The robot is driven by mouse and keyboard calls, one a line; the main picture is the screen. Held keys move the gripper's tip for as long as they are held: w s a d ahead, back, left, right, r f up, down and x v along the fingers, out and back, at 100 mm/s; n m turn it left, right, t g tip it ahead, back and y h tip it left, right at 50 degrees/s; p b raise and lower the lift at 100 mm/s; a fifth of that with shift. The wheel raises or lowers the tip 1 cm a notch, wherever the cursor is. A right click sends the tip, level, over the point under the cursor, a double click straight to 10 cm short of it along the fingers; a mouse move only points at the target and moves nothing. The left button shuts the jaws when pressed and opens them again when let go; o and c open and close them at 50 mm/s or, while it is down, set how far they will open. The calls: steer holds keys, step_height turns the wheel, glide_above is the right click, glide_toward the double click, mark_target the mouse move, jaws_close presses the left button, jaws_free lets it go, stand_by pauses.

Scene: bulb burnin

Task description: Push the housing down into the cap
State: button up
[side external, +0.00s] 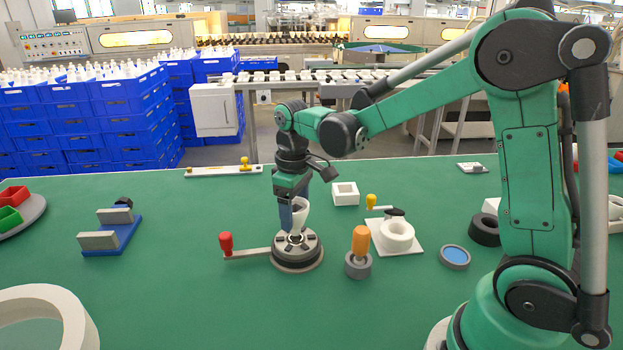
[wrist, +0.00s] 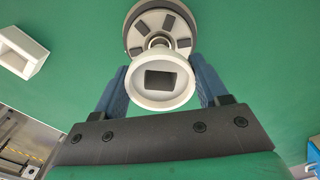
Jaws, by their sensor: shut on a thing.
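The white housing (side external: 301,213) is a cup-like piece held upright in my gripper (side external: 292,217), just above the middle of a round grey fixture (side external: 297,253). In the wrist view its round white top with a dark rectangular opening (wrist: 161,97) sits between the blue fingers of my gripper (wrist: 163,92). The gripper is shut on the housing. The fixture (wrist: 187,27) shows behind it, with dark pads around its centre. The cap is not clearly visible; the housing's lower end hides the fixture's centre, so I cannot tell how deep it sits.
A red-knobbed lever (side external: 226,244) extends left from the fixture. An orange-handled tool (side external: 360,250) stands close on the right. The green table is clear in front.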

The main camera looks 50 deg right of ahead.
steer(key=shift+f, duration=0.4)
stand_by(0.5)
steer(key=shift+f, duration=0.3)
steer(key=shift+f, duration=0.8)
stand_by(0.9)
steer(key=o, duration=1.3)
steer(key=shift+c, duration=0.2)
steer(key=shift+r, duration=2.85)
